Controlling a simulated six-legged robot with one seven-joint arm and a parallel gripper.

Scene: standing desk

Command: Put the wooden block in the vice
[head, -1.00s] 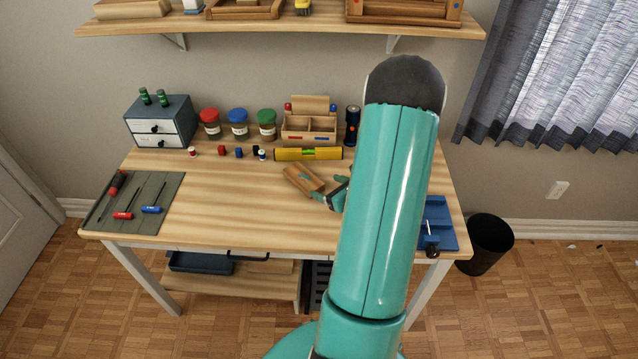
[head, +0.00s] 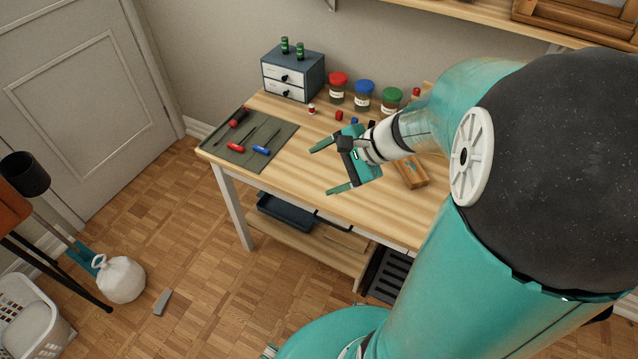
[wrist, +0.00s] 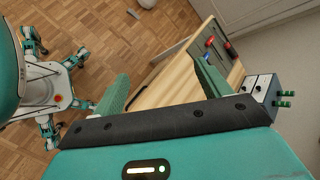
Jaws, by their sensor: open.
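The wooden block (head: 411,173) lies flat on the desk (head: 290,175), partly covered by my arm in the head view. My gripper (head: 322,168) is open and empty, over the desk's front left part. It is to the left of the block and apart from it, with its fingers pointing left. In the wrist view my gripper (wrist: 161,78) has its fingers wide apart with nothing between them; the block does not show there. The vice is not visible in either view now; my arm covers the desk's right side.
A grey-green mat (head: 250,140) with screwdrivers lies at the desk's left end. A small drawer unit (head: 292,78) and jars with coloured lids (head: 363,95) stand along the back. Small coloured spools stand before them. The floor left of the desk holds a white bag (head: 120,279).

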